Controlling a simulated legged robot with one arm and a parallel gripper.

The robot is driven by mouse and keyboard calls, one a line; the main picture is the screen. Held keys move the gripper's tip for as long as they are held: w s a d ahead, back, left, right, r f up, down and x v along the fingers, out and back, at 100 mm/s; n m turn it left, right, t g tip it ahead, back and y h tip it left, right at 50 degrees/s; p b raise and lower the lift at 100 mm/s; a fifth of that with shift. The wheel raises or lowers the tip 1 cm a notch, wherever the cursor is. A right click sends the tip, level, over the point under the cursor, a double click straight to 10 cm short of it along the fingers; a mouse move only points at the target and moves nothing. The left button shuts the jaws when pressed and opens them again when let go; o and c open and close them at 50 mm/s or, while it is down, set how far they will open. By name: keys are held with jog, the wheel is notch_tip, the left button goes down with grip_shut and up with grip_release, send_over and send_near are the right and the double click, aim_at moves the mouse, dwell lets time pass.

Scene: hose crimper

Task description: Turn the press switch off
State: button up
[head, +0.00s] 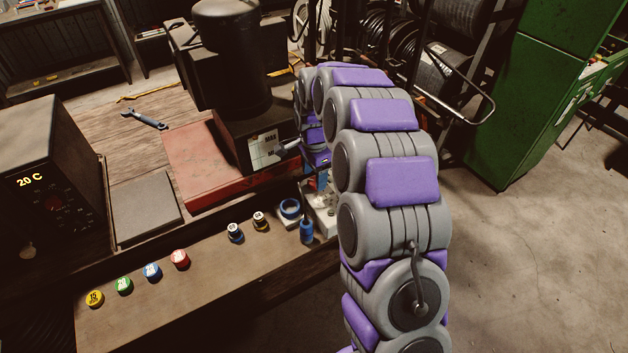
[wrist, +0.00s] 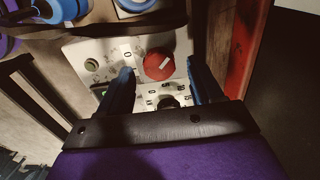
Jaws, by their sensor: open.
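The switch panel (wrist: 92,62) is a pale plate in the wrist view, with a round red rotary knob (wrist: 158,65) that I take for the press switch. A white bar on the knob slants up to the right. My gripper (wrist: 160,68) is open, with one blue finger left of the knob and the other right of it; I cannot tell whether either touches it. In the head view my arm hides the knob, and only part of the pale panel (head: 325,219) shows beside the arm.
The press (head: 228,50) stands on a red base (head: 203,165). Coloured buttons (head: 152,271) line the bench front. A control box (head: 45,185) reads 20 C.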

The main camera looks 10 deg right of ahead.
jog(key=shift+f, duration=0.95)
jog(key=c, duration=1.1)
